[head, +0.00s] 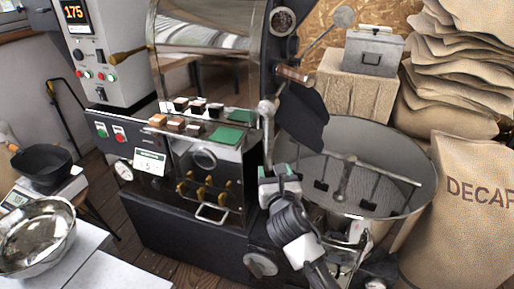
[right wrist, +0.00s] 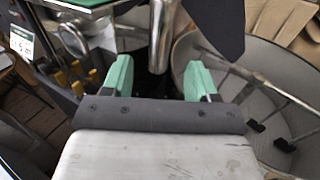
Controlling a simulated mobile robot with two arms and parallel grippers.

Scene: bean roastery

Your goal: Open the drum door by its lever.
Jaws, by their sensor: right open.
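The roaster's front (head: 257,60) is at the centre of the head view. A metal lever (head: 268,135) hangs nearly upright on it, above my right gripper (head: 279,170). In the right wrist view the lever (right wrist: 160,38) comes down from the top, its rounded lower end in line with the gap between the green fingertips of my right gripper (right wrist: 158,78). The gripper is open; I cannot tell whether the lever is within its jaws or beyond them. A dark panel (head: 302,117) is to the lever's right. I cannot clearly make out the drum door. My left gripper is out of view.
The round cooling tray (head: 425,185) with stirring arms is right of my right gripper. A sample panel with a green card (head: 227,136) is to the left. A metal bowl (head: 35,238) and a black pan (head: 43,165) are at far left. A DECAF sack (head: 475,225) bounds the right.

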